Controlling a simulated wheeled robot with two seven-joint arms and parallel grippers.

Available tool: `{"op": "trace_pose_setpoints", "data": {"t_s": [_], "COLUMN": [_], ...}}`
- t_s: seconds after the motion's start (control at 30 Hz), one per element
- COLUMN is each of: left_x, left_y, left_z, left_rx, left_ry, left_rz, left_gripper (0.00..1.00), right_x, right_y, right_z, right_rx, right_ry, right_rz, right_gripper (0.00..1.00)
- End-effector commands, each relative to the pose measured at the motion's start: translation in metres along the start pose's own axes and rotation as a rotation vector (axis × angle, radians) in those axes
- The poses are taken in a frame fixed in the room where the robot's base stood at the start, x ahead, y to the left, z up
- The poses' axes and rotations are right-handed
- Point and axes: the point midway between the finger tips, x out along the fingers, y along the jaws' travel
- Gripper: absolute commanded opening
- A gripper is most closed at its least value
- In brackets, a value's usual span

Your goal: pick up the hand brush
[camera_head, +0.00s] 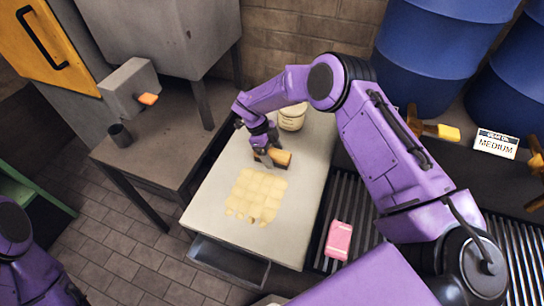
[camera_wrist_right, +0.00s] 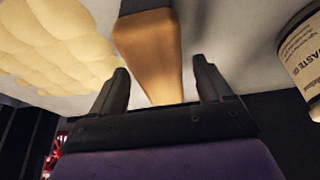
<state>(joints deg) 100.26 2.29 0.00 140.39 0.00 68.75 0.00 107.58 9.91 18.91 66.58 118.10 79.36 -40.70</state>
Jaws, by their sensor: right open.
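The hand brush (camera_head: 282,157) lies on the pale worktop, with an orange-brown wooden body and a dark part along its lower edge. In the right wrist view the wooden body (camera_wrist_right: 150,45) tapers towards my gripper. My right gripper (camera_head: 264,156) is at the brush's left end in the head view and hides part of it. In the wrist view its two dark fingers (camera_wrist_right: 160,80) are open, one on each side of the tapered wood. I cannot tell whether they touch it. My left gripper is out of view; only part of that arm shows at lower left.
A yellowish lumpy patch (camera_head: 255,195) covers the worktop (camera_head: 308,215) in front of the brush. A waste oil tub (camera_head: 292,117) stands just behind; it shows in the wrist view (camera_wrist_right: 305,55). A pink block (camera_head: 338,240) lies on the rollers at right.

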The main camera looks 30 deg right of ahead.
Motion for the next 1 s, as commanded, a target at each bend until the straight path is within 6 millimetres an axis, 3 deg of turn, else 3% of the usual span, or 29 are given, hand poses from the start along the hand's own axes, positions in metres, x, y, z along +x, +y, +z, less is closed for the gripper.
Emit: {"op": "trace_pose_setpoints", "data": {"t_s": [0.57, 0.67, 0.77, 1.0], "left_x": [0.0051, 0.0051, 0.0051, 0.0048], "left_y": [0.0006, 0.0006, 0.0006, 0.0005], "left_z": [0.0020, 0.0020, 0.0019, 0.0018], "left_rx": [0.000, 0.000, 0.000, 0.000], "left_ry": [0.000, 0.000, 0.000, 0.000], "left_rz": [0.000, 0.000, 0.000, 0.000], "left_gripper": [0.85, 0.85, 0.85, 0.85], "right_x": [0.0039, 0.0039, 0.0039, 0.0033], "right_y": [0.0001, 0.0002, 0.0002, 0.0000], "right_z": [0.0016, 0.0016, 0.0017, 0.0014], "right_rx": [0.000, 0.000, 0.000, 0.000], "right_ry": [0.000, 0.000, 0.000, 0.000], "right_rz": [0.000, 0.000, 0.000, 0.000], "right_gripper": [0.79, 0.53, 0.20, 0.18]}}
